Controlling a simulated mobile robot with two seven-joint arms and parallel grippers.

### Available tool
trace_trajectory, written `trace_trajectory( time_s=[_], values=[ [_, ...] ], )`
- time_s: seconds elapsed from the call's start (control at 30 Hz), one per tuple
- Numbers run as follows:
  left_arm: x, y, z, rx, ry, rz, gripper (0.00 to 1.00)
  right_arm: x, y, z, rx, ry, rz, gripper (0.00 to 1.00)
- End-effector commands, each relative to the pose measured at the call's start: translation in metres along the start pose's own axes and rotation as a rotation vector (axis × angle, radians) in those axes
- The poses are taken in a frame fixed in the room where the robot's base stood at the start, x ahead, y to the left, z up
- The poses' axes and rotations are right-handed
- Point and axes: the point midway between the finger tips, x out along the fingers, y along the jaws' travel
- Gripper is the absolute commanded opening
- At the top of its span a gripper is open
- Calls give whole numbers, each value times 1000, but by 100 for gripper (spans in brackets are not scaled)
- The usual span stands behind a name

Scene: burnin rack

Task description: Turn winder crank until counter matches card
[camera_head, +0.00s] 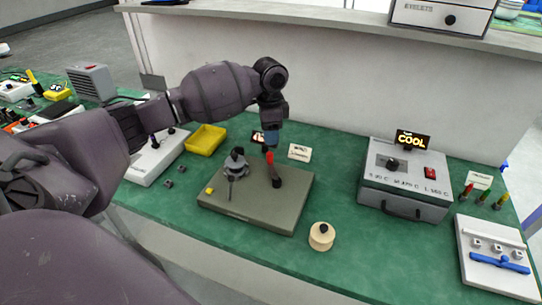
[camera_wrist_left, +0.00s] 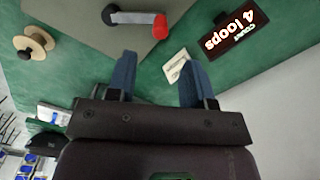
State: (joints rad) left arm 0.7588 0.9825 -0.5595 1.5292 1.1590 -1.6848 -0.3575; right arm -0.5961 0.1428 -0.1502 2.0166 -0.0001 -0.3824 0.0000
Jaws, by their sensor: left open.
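The winder's olive-grey base (camera_head: 255,208) stands on the green bench. Its crank (camera_head: 277,182) has a dark end and a red end; in the left wrist view the crank (camera_wrist_left: 138,18) shows as a grey bar with a black end and a red knob. My left gripper (camera_head: 270,147) is open above the red end, its blue fingers (camera_wrist_left: 158,62) apart with nothing between them. The lit counter (camera_wrist_left: 236,30) reads "4 loops" in the left wrist view; in the head view my gripper partly hides it. A small white card (camera_head: 299,152) stands beside it, its writing unreadable.
A dark post (camera_head: 236,165) stands on the base. A wooden spool (camera_head: 321,236) lies to the front right. A yellow tray (camera_head: 206,139) is behind left. A grey box (camera_head: 405,180) with a "COOL" display and a white fixture (camera_head: 496,262) are to the right.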

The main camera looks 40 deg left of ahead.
Motion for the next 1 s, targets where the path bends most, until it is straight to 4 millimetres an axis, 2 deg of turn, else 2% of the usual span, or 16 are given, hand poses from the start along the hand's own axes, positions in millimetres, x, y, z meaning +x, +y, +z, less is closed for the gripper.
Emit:
trace_trajectory(
  time_s=[0.03, 0.2, 0.5, 0.7, 0.97, 1.0],
  values=[
    [12, 0, 0, -1, -3, 4, 48, 2, 0, 2, -1, -1, -1, 0],
    [43, 1, 1, -2, -4, 4, 48, 5, -1, -2, -4, 9, -4, 0],
    [82, 0, 0, -2, -2, 1, 48, 10, -2, 2, -10, 5, -7, 0],
    [90, 0, 0, -1, 1, -1, 48, 11, -2, 2, -10, 6, -7, 0],
    [90, 0, 0, -1, 1, -1, 48, 11, -2, -1, -10, 11, -8, 0],
    [90, 0, 0, -1, 1, -1, 43, 11, -2, -1, -10, 11, -8, 0]
  ],
)
